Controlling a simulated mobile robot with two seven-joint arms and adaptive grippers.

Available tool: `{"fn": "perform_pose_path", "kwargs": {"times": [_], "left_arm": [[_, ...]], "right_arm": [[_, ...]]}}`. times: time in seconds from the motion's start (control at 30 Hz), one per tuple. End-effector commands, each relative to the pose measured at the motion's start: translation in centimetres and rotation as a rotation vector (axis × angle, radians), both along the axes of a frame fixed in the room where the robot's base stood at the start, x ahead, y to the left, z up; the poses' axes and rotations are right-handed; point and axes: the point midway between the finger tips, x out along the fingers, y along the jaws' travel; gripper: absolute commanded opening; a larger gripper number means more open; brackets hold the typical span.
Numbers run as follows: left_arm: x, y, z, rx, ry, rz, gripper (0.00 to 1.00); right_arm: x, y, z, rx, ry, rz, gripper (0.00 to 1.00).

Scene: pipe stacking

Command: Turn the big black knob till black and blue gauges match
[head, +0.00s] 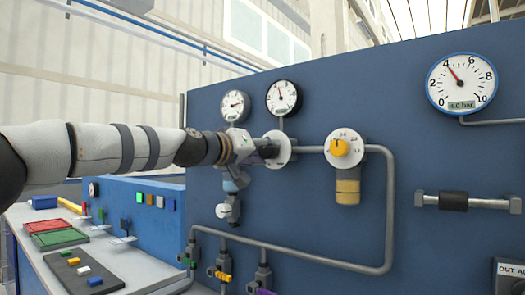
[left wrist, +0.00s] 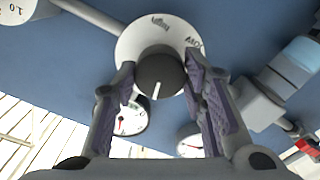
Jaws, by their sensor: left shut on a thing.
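The big black knob (left wrist: 160,72) sits on a white round dial plate (left wrist: 130,45) in the left wrist view, its white mark toward the picture's bottom. In the head view the plate (head: 284,141) shows, but my gripper hides most of the knob. My left gripper (head: 266,149) is shut on the knob, one finger on each side. The black-rimmed gauge (head: 283,97) has its needle pointing up and slightly left; its numbers are too small to read. The blue-rimmed gauge (head: 461,83) has its red needle near 4 and a display of 4.0 bar. My right gripper is out of view.
A grey-rimmed gauge (head: 235,106) is left of the black one. A yellow knob (head: 340,147) is right of the black knob. A grey pipe (head: 390,205) runs along the blue panel. A bench with coloured trays (head: 65,238) stands at left.

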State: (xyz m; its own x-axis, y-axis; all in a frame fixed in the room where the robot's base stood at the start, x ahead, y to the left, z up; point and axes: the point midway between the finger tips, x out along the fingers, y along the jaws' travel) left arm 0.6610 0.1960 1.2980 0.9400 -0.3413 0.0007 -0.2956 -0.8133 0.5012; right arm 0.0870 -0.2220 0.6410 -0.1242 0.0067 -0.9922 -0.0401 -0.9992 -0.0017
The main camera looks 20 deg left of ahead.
Motion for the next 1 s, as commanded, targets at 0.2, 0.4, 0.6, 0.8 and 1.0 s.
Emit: {"fn": "perform_pose_path", "kwargs": {"times": [0.2,0.4,0.6,0.8,1.0], "left_arm": [[0.0,0.0,0.0,0.001,-0.001,0.001,0.54],[0.0,0.0,0.0,0.001,0.000,0.000,0.59],[-0.7,0.3,0.1,0.000,-0.002,0.001,0.59],[-4.5,1.6,0.2,0.000,-0.003,-0.001,0.59],[-6.9,2.5,0.0,0.000,-0.001,0.000,0.59]], "right_arm": [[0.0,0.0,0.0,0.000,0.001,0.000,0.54],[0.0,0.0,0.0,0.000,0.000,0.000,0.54],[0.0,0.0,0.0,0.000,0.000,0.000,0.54],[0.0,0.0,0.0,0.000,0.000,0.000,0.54],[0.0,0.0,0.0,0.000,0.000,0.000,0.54]]}}
